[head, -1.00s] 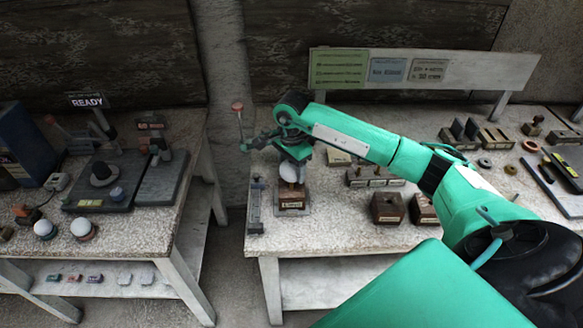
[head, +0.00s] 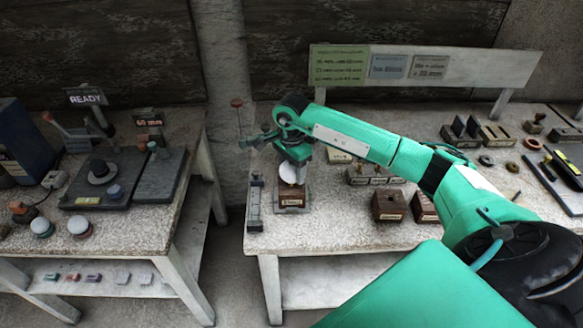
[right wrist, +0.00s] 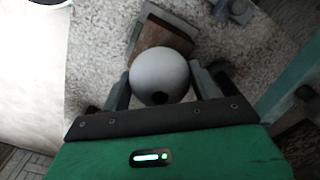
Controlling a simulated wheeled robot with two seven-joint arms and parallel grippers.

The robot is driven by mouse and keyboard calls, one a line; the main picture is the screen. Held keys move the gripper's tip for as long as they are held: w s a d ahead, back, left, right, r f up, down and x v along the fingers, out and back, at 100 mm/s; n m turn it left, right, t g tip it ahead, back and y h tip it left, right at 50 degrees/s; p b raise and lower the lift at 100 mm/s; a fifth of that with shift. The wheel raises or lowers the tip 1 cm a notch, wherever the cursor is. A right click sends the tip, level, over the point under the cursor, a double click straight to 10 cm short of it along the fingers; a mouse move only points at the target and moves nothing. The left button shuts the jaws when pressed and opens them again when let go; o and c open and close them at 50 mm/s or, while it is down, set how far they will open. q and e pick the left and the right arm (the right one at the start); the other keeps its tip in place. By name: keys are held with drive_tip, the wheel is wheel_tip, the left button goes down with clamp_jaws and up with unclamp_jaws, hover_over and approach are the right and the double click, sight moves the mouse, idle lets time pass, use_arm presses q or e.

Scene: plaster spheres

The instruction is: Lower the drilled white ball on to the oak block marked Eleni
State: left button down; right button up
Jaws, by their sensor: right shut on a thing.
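The white ball (head: 287,174) is between the jaws of my right gripper (head: 291,168), directly over a brown wooden block (head: 290,196) with a pale label too small to read. In the right wrist view the ball (right wrist: 160,68) sits between the two fingers of my gripper (right wrist: 162,88), and a dark drilled hole shows on its near side. The block (right wrist: 158,38) shows partly behind the ball there. The ball's underside is close to the block's top; I cannot tell whether they touch. My left gripper is not in view.
More labelled brown blocks (head: 388,206) stand to the right on the same bench. The left bench holds a READY sign (head: 87,98) and two white balls on coloured bases (head: 78,225). A gap separates the benches.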

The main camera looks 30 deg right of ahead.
drive_tip(key=shift+f+b, duration=1)
drive_tip(key=shift+f, duration=0.2)
drive_tip(key=o, duration=1.2)
drive_tip(key=shift+r, duration=0.15)
drive_tip(key=shift+r+p, duration=0.85)
drive_tip(key=shift+r, duration=1.05)
